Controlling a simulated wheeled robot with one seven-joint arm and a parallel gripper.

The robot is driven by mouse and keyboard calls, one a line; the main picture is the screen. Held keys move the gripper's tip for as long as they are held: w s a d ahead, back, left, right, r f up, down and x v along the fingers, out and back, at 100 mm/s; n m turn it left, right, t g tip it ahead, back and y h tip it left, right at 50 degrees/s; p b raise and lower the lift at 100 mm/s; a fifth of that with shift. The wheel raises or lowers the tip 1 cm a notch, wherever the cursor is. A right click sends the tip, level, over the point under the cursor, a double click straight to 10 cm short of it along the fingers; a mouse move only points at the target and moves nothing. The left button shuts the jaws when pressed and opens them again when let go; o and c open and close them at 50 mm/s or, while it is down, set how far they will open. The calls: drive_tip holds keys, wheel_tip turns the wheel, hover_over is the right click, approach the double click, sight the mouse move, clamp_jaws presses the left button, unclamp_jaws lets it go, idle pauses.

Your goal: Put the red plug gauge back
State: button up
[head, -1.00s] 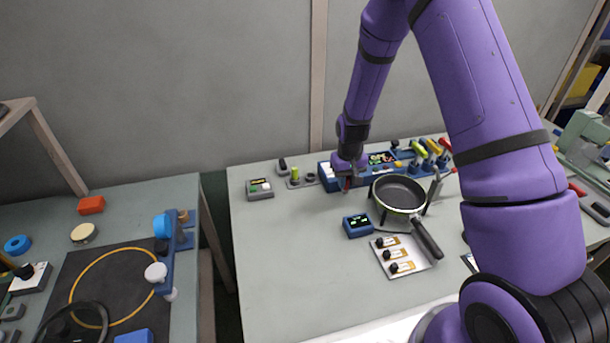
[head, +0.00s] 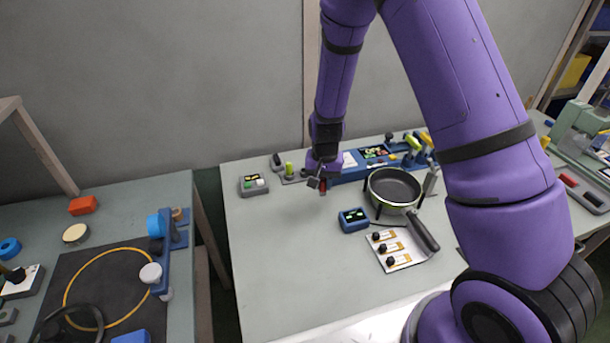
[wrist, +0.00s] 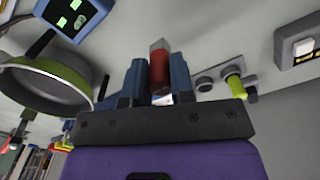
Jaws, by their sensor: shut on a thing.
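My gripper (head: 321,184) is above the back of the middle table, shut on the red plug gauge (head: 323,188). In the wrist view the gauge (wrist: 159,70) stands between the two blue fingers, with a red body and a grey metal tip pointing away from the gripper. A small grey stand with a yellow-green plug gauge (head: 288,168) is at the back of the table, just left of my gripper in the head view. The wrist view shows the same yellow-green gauge (wrist: 236,86) beside round grey parts of the stand. The gauge is held apart from this stand.
A pan (head: 394,187) sits on a ring stand right of my gripper, its handle toward the front. A blue display box (head: 353,220), a card with several black knobs (head: 398,262) and a grey button box (head: 253,185) are nearby. The table's front left is clear.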

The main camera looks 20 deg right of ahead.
drive_tip(key=shift+a, duration=0.2)
drive_tip(key=shift+w, duration=0.25)
drive_tip(key=w, duration=0.5)
drive_tip(key=w+f, duration=0.1)
drive_tip(key=w, duration=0.9)
drive_tip(key=shift+f, duration=1.95)
drive_tip(key=shift+f, duration=0.15)
drive_tip(key=o, duration=0.5)
drive_tip(key=shift+w, duration=0.1)
drive_tip(key=shift+o, duration=0.2)
wheel_tip(320, 180, up, 13)
drive_tip(key=shift+f, duration=0.2)
